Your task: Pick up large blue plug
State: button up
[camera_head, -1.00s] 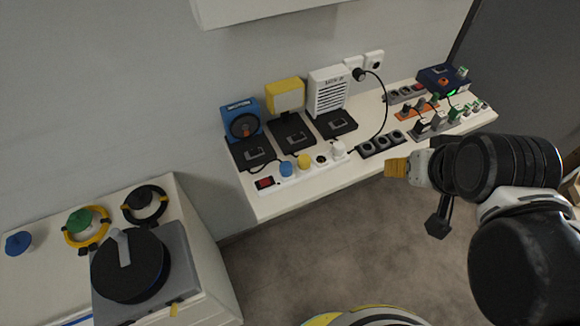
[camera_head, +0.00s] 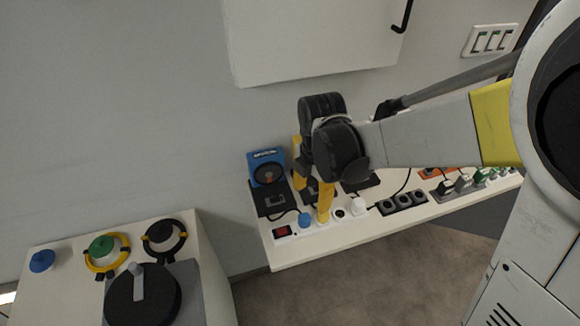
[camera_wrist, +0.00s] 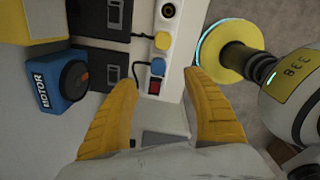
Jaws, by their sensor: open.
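A round blue plug (camera_head: 305,220) sits in the white power strip (camera_head: 290,238) on the wall-side bench, next to the red switch. In the wrist view the blue plug (camera_wrist: 158,66) shows just beyond the gap between my two yellow fingers. My gripper (camera_wrist: 158,80) is open and empty, pointing toward the strip. In the head view my gripper (camera_head: 324,208) hangs over the strip, just right of the blue plug, and one yellow finger shows clearly. Another blue round piece (camera_head: 42,261) sits on the left cabinet.
A yellow plug (camera_wrist: 162,41) sits beside the blue one in the strip. The blue motor box (camera_head: 266,167) stands behind. A white plug (camera_head: 358,206) and black sockets (camera_head: 402,202) lie to the right. A wall cabinet (camera_head: 310,40) hangs above.

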aim_at(305, 217)
jog(key=shift+w+a+f+n, duration=0.2)
jog(key=shift+a+f+n, duration=0.55)
jog(key=shift+f+n, duration=0.25)
notch_tip(305, 217, down, 4)
jog(key=shift+f+b, duration=0.1)
jog(key=shift+b, duration=0.8)
notch_tip(305, 217, down, 6)
jog(key=b, duration=0.3)
jog(key=shift+d+f, duration=0.1)
grip_shut()
